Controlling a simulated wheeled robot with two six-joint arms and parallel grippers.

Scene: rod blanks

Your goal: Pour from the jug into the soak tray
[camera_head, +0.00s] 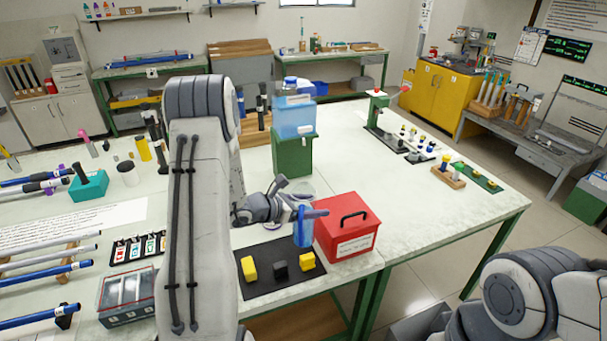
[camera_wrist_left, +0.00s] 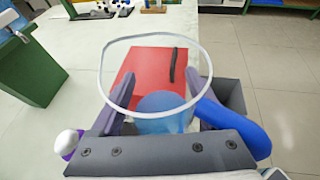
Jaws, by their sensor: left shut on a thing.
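In the left wrist view the jug's clear round rim and blue lower part (camera_wrist_left: 160,103) show between my left gripper's fingers (camera_wrist_left: 158,100), with a blue handle-like curve at right. Whether the jug touches the table is unclear. A grey box with clear compartments (camera_head: 127,296) stands at the front left; I cannot tell if it is the soak tray. My right gripper is out of view.
The red box (camera_head: 347,228) is close beside the jug. A dark mat (camera_head: 258,277) with yellow and black blocks lies in front. A blue tank (camera_head: 293,117) stands on a green stand (camera_head: 292,154) behind. The table's right part has clear room.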

